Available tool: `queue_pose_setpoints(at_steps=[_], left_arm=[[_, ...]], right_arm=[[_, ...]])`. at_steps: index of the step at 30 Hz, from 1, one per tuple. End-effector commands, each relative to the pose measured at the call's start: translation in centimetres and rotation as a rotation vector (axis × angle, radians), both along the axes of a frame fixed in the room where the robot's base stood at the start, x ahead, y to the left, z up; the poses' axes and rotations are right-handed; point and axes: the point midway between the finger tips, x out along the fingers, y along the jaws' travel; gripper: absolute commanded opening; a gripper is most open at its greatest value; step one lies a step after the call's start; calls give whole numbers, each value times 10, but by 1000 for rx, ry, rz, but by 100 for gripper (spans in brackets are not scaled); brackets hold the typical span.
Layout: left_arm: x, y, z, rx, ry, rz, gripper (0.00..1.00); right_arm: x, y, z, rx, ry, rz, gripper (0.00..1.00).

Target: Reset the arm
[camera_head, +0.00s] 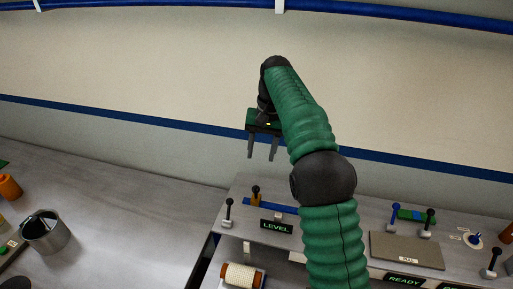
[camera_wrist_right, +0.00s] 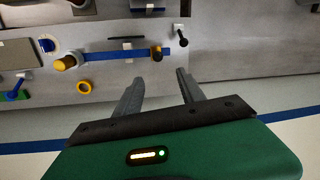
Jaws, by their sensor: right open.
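My right arm, in a green ribbed sleeve with black joints, rises through the middle of the head view. Its gripper (camera_head: 263,146) hangs with both fingers pointing down, apart and empty, in front of the pale wall. In the right wrist view the right gripper (camera_wrist_right: 157,88) shows two grey fingers spread wide with nothing between them. Beyond the fingertips is the grey bench panel with a blue slide bar (camera_wrist_right: 110,55). The same blue bar (camera_head: 275,207) lies below the gripper in the head view, clear of it. My left gripper is not in view.
A LEVEL sign (camera_head: 276,226), a black-knobbed lever (camera_head: 228,211) and a white ribbed roller (camera_head: 242,276) stand on the bench. A plain grey plate (camera_head: 405,250) is at the right. A metal cup (camera_head: 45,232) is at the far left. The left bench is mostly clear.

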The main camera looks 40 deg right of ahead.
Motion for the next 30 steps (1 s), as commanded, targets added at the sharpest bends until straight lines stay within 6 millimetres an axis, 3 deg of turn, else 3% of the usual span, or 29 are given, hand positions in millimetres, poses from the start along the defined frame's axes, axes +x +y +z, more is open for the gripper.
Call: queue_pose_setpoints(at_steps=[7, 10, 13, 17, 22, 24, 27, 30], left_arm=[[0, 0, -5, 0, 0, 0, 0], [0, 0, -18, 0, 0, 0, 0], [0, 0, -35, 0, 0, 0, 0], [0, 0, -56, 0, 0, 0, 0], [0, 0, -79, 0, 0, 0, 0], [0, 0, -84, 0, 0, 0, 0], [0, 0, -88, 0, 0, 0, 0], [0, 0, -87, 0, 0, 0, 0]], right_arm=[[-1, 6, -10, -4, -3, 13, 46], [-5, 25, -42, -18, -16, 58, 46], [-20, 58, -92, -51, -43, 143, 46], [-61, 106, -160, -106, -82, 290, 46], [-140, 157, -240, -168, -138, 499, 46], [-168, 170, -262, -186, -158, 569, 46], [-195, 180, -280, -199, -176, 631, 46], [-205, 183, -285, -204, -184, 654, 46]])
